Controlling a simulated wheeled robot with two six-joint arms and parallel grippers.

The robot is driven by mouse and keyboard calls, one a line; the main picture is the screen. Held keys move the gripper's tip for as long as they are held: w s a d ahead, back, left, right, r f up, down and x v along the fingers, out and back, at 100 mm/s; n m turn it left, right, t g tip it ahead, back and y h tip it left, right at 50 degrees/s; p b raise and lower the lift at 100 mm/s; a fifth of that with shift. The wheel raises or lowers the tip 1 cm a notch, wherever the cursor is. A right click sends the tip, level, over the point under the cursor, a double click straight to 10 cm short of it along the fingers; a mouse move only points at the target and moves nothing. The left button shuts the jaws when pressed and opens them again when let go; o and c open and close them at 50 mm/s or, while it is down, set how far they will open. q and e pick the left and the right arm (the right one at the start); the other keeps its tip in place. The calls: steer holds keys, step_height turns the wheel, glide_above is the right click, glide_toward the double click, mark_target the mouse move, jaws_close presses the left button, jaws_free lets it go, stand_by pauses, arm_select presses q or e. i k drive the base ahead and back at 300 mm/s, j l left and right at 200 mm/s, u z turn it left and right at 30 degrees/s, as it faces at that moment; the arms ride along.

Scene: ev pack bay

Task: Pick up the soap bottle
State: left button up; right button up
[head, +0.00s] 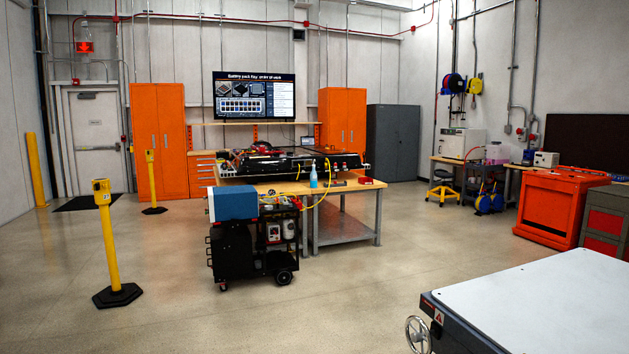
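A small light-blue bottle (313,175), which looks like the soap bottle, stands upright near the front edge of a wooden-topped workbench (351,185) in the middle distance. A large black battery pack (272,162) lies on the bench behind and to the left of it. The bottle is small in the view, so its details cannot be told. Neither of my grippers shows in the head view.
A black cart (231,254) with a blue box (233,203) stands before the bench. A white-topped lift table (545,305) fills the lower right. Yellow posts (107,235) stand at left. The floor (330,310) in front is clear.

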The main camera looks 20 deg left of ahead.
mark_target(313, 176)
steer(key=i+j+u, duration=0.1)
steer(key=i+u, duration=0.2)
steer(key=i, duration=0.25)
steer(key=i+u, duration=0.3)
steer(key=i, duration=0.3)
steer(key=i+l+u, duration=0.3)
steer(key=i, duration=0.25)
steer(key=i+j+u, duration=0.15)
steer(key=i, duration=0.7)
steer(key=i+j+u, duration=0.15)
steer(key=i, duration=0.7)
steer(key=i+l+z, duration=0.2)
steer(key=i+z, duration=0.15)
steer(key=i, duration=0.25)
steer(key=i+z, duration=0.4)
steer(key=i, duration=0.25)
steer(key=i+j+z, duration=0.15)
steer(key=i+z, duration=0.2)
steer(key=i, duration=0.25)
steer(key=i+l, duration=0.1)
steer(key=i, duration=1.05)
steer(key=i+l+u, duration=0.1)
steer(key=i, duration=1.05)
steer(key=i+u, duration=0.4)
steer(key=i+l+u, duration=0.15)
steer(key=i+u, duration=0.3)
steer(key=i+l+u, duration=0.2)
steer(key=u, duration=0.2)
steer(key=i+l+u, duration=0.45)
steer(key=k+j, duration=0.1)
